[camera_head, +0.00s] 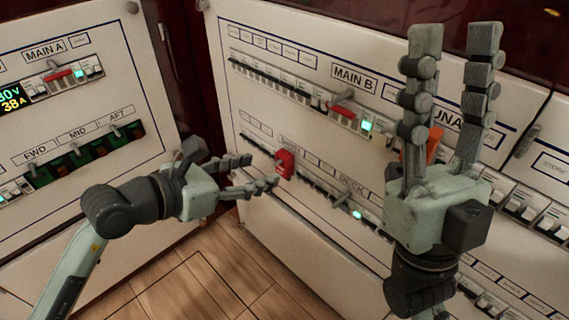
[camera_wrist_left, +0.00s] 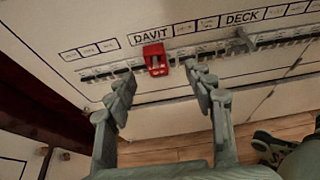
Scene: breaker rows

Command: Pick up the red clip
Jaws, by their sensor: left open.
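The red clip (camera_head: 285,163) is a small red block on the lower breaker row of the middle panel. My right gripper (camera_head: 456,32) is open, fingers up, in front of the panel's right part.
A red main switch handle (camera_head: 343,110) is on the upper row under MAIN B, another (camera_head: 58,75) under MAIN A. An orange piece (camera_head: 434,146) shows partly behind my right gripper. A grey lever (camera_wrist_left: 243,38) stands out right of the clip. Wooden floor (camera_head: 200,280) lies below.

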